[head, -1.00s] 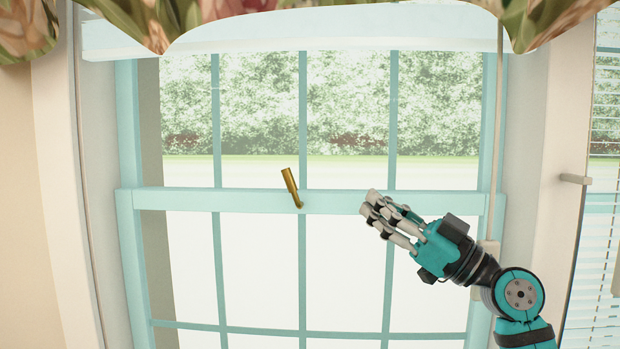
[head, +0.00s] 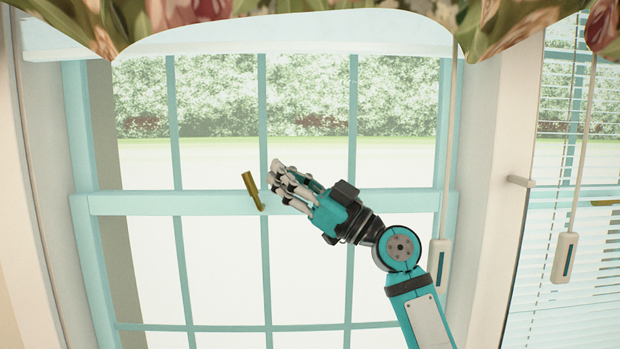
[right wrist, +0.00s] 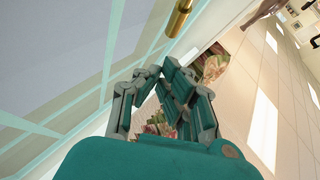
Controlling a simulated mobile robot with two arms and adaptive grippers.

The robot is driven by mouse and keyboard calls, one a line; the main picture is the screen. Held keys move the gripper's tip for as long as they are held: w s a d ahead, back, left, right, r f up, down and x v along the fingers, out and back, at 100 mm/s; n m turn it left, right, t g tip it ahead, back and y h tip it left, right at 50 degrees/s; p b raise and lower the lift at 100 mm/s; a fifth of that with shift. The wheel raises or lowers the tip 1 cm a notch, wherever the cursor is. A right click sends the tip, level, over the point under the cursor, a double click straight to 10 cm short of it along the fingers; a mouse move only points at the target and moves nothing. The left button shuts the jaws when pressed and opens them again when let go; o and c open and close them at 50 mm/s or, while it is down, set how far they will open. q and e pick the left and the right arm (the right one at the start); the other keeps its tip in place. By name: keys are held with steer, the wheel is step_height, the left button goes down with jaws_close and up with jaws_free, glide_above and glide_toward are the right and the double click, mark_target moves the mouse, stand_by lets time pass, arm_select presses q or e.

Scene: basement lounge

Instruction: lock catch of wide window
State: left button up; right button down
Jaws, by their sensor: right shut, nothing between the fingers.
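The brass catch (head: 252,190) stands on the pale teal middle rail (head: 150,203) of the wide window in the head view, its lever pointing up and leaning a little left. It also shows at the top of the right wrist view (right wrist: 180,18). My right gripper (head: 273,180) is shut and empty, just right of the catch in the head view, its fingers pointing left toward it. A small gap shows between fingertips and lever. In the right wrist view the fingertips (right wrist: 155,72) lie below the catch. My left gripper is not in view.
A floral valance (head: 250,20) hangs across the top of the window. A blind cord with a pull (head: 440,250) hangs right of my right arm. Another window with blinds (head: 570,290) is at the far right. The rail left of the catch is clear.

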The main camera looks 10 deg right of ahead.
mark_target(247, 171)
steer(key=shift+w+a+f+p, duration=0.15)
steer(key=shift+w+a+f, duration=0.2)
steer(key=shift+w+a, duration=0.2)
steer(key=shift+w+a+f+p, duration=0.15)
steer(key=shift+w+a+f, duration=0.2)
steer(key=shift+w+a, duration=0.2)
steer(key=shift+a+r+n+g+h, duration=0.2)
steer(key=shift+a+n+g+h, duration=0.2)
steer(key=shift+n+g+h, duration=0.25)
steer(key=shift+a+p, duration=0.1)
steer(key=shift+p, duration=0.25)
steer(key=a+n+g+h+p, duration=0.1)
steer(key=h+p, duration=0.1)
steer(key=p, duration=0.1)
steer(key=a+f+n+g+h+p, duration=0.1)
steer(key=a+g+h+p, duration=0.1)
steer(key=h+p, duration=0.1)
steer(key=a+n+g+h+p, duration=0.1)
steer(key=a+h+p, duration=0.1)
steer(key=p, duration=0.3)
steer(key=shift+w+a+f+n+g+h, duration=0.1)
steer(key=shift+w+f+n+g+h, duration=0.15)
steer(key=shift+w+f+n+h, duration=0.15)
steer(key=shift+d, duration=0.2)
steer(key=shift+s+d+f, duration=0.1)
steer(key=shift+d+f, duration=0.15)
steer(key=shift+d, duration=0.3)
